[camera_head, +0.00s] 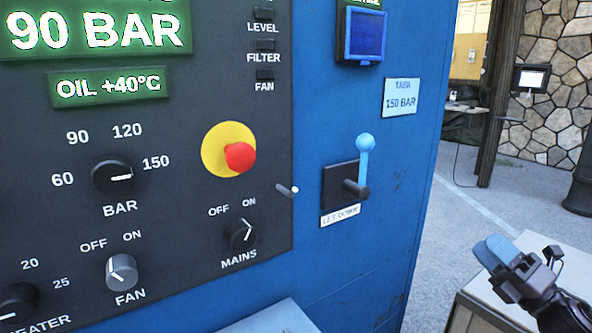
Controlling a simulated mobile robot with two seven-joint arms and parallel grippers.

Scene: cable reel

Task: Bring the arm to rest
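My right gripper (498,250) is at the lower right, in front of a pale surface and well apart from the blue cabinet (340,100). Its two blue-grey finger pads lie close together in this view, and I cannot tell whether there is a gap between them. I see nothing held in it. My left gripper is not in view. The cabinet's lever (365,160) has a light-blue handle that points up from a black plate.
The black control panel (200,95) carries a BAR knob (112,178), a red stop button (240,156), a MAINS knob (241,235) and a FAN knob (121,272). Displays read 90 BAR and OIL +40°C. A task card (401,98) reads 150 BAR. Open floor (470,215) lies right of the cabinet.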

